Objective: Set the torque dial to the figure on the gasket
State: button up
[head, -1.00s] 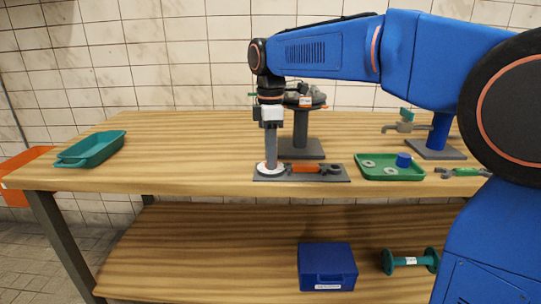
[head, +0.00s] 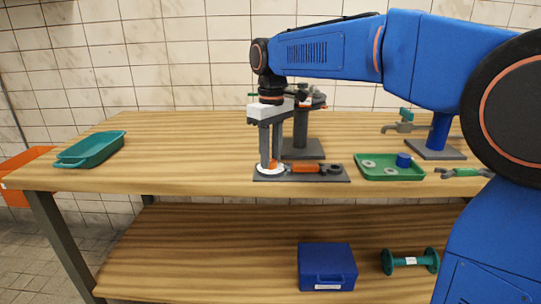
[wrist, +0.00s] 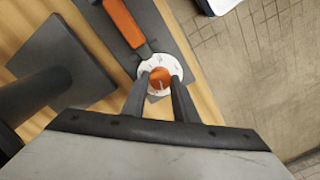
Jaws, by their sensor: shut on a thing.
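The torque dial is a white disc (head: 270,171) with an orange knob (wrist: 159,78), at the left end of a dark plate on the bench. The wrist view shows small dark marks on the disc, too small to read. My gripper (head: 270,160) points straight down over the dial. Its two fingers, also seen in the wrist view (wrist: 160,83), are shut on the orange knob from both sides. An orange-handled wrench (head: 305,168) lies on the plate to the right of the dial. I cannot pick out a gasket with a readable figure.
A grey stand (head: 302,150) rises behind the dial. A teal tray (head: 92,149) is far left, with clear bench between. A blue case (head: 327,268) and teal spool (head: 410,262) sit below.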

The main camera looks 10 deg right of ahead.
aim_at(272, 160)
jog(key=m, duration=0.5)
jog(key=shift+m, duration=0.4)
dwell(0.4)
jog(key=o, duration=1.1)
jog(key=r, duration=1.7)
jog(key=shift+d+r, duration=0.2)
jog(key=shift+d, duration=0.05)
